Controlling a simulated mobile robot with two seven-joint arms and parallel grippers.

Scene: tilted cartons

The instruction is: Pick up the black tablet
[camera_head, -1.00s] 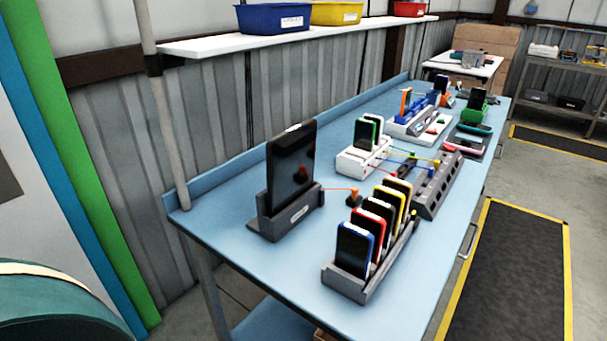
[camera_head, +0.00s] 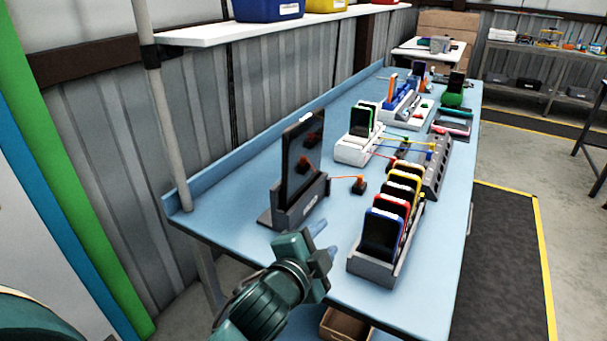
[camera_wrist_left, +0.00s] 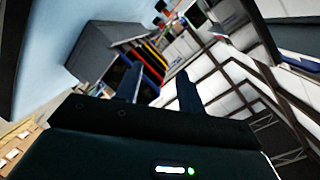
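The black tablet (camera_head: 290,165) stands upright, seen at an angle, in a dark grey dock (camera_head: 312,205) near the front left of the blue table. Its lower edge is hidden in the dock. My left gripper (camera_head: 327,241) is near the table's front edge, in front of and below the dock, apart from the tablet. Its two fingers are spread and nothing is between them. They also show apart in the left wrist view (camera_wrist_left: 160,88). I cannot make out the tablet for certain in that view. My right gripper is in neither view.
A grey rack (camera_head: 376,268) of several phones stands right of my left gripper; it also shows in the left wrist view (camera_wrist_left: 92,52). The blue table (camera_head: 240,205) is clear left of the dock. A white phone stand (camera_head: 352,150) is farther back.

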